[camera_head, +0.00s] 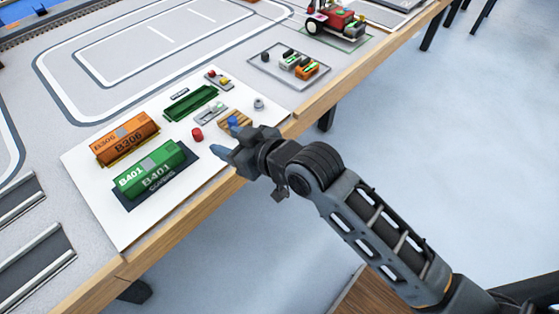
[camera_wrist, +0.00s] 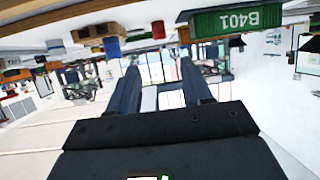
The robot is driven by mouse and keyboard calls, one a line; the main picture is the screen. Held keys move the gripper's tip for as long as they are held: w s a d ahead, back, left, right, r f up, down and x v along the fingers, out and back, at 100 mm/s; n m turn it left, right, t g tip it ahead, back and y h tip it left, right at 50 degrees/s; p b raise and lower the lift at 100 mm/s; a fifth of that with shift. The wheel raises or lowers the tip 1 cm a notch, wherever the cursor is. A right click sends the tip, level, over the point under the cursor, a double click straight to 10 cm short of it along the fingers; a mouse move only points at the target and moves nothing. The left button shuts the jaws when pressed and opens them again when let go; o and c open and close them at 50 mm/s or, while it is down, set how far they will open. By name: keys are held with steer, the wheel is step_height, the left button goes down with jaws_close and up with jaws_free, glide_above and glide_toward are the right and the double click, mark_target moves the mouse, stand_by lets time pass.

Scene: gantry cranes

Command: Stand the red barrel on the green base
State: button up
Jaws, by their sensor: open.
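The red barrel (camera_head: 197,134) stands upright on the white sheet, right of the green B401 container. It also shows upside down in the wrist view (camera_wrist: 158,29), near the top. A dark green, long, low piece (camera_head: 191,103) lies behind it; I cannot tell for sure that this is the green base. My gripper (camera_head: 226,145) is at the table's near edge, to the right of the red barrel and apart from it. Its fingers (camera_wrist: 160,85) are spread in the wrist view with nothing between them.
The green B401 container (camera_head: 150,172) and an orange container (camera_head: 124,140) stand at left. A blue barrel (camera_head: 233,122) is by a wooden pallet (camera_wrist: 97,33) close to my gripper. A grey tray (camera_head: 270,76) with small blocks lies farther right. The sheet's front corner is clear.

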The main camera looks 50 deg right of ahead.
steer(key=s+f, duration=0.2)
steer(key=s, duration=0.8)
steer(key=s+r, duration=0.4)
steer(key=s, duration=0.7)
steer(key=s+a+r+m+t+h, duration=0.1)
steer(key=s+r, duration=0.3)
steer(key=s, duration=0.8)
steer(key=shift+s, duration=0.2)
steer(key=shift+s+a+r, duration=0.1)
steer(key=shift+s+r, duration=0.1)
steer(key=shift+r, duration=0.1)
steer(key=shift+c, duration=1.6)
